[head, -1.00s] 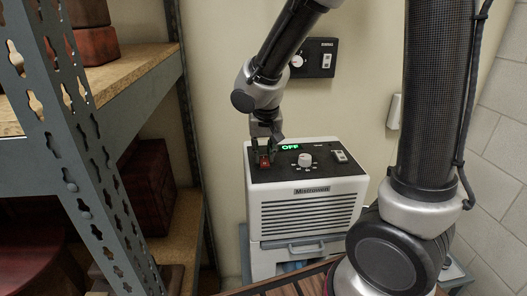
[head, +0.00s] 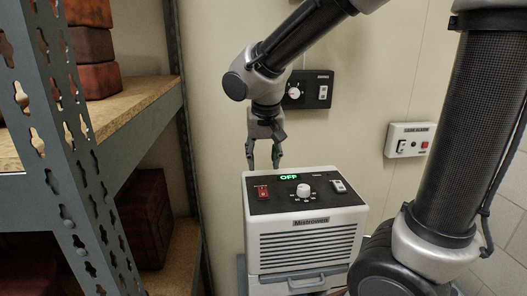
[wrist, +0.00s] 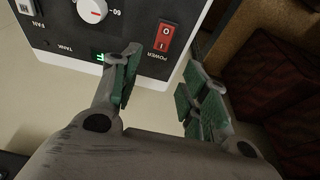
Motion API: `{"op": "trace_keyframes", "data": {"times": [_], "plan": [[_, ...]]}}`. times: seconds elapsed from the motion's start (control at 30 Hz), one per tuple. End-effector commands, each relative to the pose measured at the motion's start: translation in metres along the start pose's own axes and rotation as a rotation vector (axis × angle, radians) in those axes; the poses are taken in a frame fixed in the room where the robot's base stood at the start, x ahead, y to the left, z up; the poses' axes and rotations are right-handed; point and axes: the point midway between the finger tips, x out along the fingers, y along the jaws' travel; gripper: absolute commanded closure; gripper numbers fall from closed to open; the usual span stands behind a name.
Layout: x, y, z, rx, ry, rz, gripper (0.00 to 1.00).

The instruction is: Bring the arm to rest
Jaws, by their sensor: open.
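My gripper (head: 264,163) hangs from my arm above the back left of a white dehumidifier-like unit (head: 306,240), apart from its top. Its two fingers are spread and nothing is between them. In the wrist view my gripper (wrist: 155,90) also shows open, with green pads. The unit's black top panel carries a red power switch (head: 262,191), a white dial (head: 303,190), a white rocker switch (head: 338,186) and a green display reading OFF (head: 289,177). The wrist view shows the red switch (wrist: 165,37) beyond the fingers, touched by neither.
A metal shelf rack (head: 88,160) with red-brown boxes (head: 97,80) stands close on the left. A black control box (head: 308,90) and a white alarm box (head: 409,140) are on the wall behind. Bare wall lies between the rack and the control box.

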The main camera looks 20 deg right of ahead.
Motion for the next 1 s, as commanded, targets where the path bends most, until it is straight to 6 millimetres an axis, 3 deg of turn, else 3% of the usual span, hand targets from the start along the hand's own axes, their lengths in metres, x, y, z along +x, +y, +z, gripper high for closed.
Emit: {"op": "trace_keyframes", "data": {"times": [0.2, 0.67, 0.8, 0.87, 1.0], "plan": [[-0.023, -0.001, 0.000, -0.001, 0.001, -0.002, 0.55], [-0.025, 0.000, 0.000, -0.003, 0.000, 0.000, 0.55], [-0.025, 0.001, 0.002, -0.083, -0.006, 0.004, 0.55], [-0.023, 0.003, 0.007, -0.153, -0.024, 0.008, 0.55], [-0.019, 0.022, 0.038, -0.357, -0.093, 0.001, 0.55]]}}
